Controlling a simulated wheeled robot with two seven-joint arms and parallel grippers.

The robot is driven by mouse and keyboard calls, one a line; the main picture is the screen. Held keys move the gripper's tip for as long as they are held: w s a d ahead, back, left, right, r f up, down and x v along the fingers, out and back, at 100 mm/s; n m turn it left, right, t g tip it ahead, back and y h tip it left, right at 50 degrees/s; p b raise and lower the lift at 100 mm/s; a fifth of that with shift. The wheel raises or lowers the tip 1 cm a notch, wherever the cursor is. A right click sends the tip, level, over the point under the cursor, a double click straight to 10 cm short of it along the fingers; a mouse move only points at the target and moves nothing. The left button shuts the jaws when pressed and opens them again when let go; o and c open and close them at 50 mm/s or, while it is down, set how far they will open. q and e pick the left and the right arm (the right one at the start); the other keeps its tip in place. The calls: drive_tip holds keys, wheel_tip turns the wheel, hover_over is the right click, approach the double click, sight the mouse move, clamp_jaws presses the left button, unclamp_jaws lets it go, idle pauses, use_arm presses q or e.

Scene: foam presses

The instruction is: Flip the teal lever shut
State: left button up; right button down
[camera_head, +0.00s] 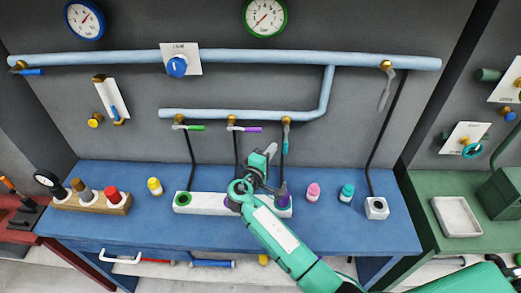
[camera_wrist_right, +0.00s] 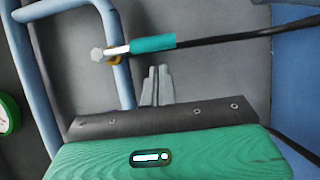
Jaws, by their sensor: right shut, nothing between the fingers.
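The teal lever (camera_head: 286,136) hangs straight down from a brass valve at the right end of the lower blue pipe, in line with the black hose below it. In the right wrist view the teal lever (camera_wrist_right: 153,44) shows its teal grip and white shank, with nothing covering it. My right gripper (camera_head: 272,149) is shut and empty, just left of and near the lower end of the lever. In the wrist view its fingertips (camera_wrist_right: 158,72) are together, with a gap in the picture between them and the lever. My left gripper is not in view.
Green (camera_head: 196,127) and purple (camera_head: 250,129) levers lie sideways on the same pipe (camera_head: 215,113). Below my arm, a white block (camera_head: 205,203) sits on the blue bench (camera_head: 365,235). Pink (camera_head: 313,192) and teal (camera_head: 347,193) bottles stand to the right.

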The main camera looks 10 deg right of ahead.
drive_tip(key=shift+s+d, duration=0.3)
drive_tip(key=shift+d, duration=0.2)
drive_tip(key=shift+s+d+f+n+b, duration=0.2)
drive_tip(key=shift+d+n+b, duration=0.15)
drive_tip(key=shift+d+b, duration=0.15)
drive_tip(key=shift+s+d+f+n+b, duration=0.1)
drive_tip(key=shift+d+f+n+b, duration=0.05)
drive_tip(key=shift+d+n+b, duration=0.3)
